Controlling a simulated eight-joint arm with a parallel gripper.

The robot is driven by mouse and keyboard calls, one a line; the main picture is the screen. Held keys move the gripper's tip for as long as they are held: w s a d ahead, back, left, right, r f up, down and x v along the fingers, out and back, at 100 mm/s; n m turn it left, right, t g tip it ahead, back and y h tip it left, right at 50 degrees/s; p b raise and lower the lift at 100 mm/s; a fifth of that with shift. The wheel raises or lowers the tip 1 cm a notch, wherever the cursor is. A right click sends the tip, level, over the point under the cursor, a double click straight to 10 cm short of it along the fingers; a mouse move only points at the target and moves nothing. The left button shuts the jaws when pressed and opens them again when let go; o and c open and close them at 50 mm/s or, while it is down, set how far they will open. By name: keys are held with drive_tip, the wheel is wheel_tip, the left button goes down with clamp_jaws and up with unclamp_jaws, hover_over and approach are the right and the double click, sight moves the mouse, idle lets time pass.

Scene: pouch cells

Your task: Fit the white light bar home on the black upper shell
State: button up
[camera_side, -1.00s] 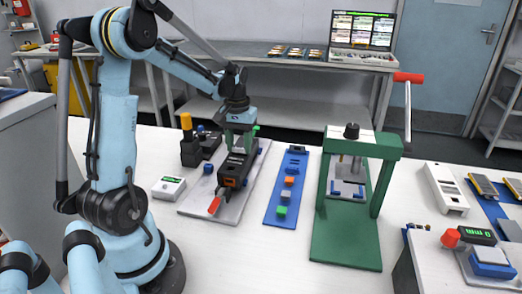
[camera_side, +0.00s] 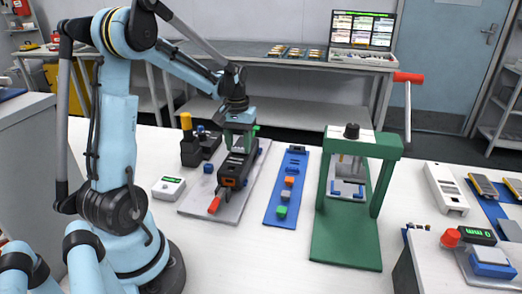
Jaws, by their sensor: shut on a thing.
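The black upper shell (camera_side: 232,172) lies in a fixture on a light grey plate (camera_side: 207,206), left of the picture's middle. My gripper (camera_side: 239,147) points down over the far part of the shell, its fingers close to the shell's top. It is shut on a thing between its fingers. The white light bar is too small and too covered by the fingers to make out clearly, and I cannot tell whether it touches the shell.
A red-handled clamp (camera_side: 215,204) is at the fixture's near end. A blue strip with coloured blocks (camera_side: 272,216) lies to the right, then a green press (camera_side: 347,246).

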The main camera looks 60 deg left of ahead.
drive_tip(key=shift+f, duration=0.45)
idle(0.6)
drive_tip(key=shift+r, duration=0.45)
drive_tip(key=shift+f, duration=0.45)
idle(0.6)
drive_tip(key=o, duration=1.1)
wheel_tip(320, 180, up, 12)
drive_tip(key=shift+r, duration=0.1)
idle(0.5)
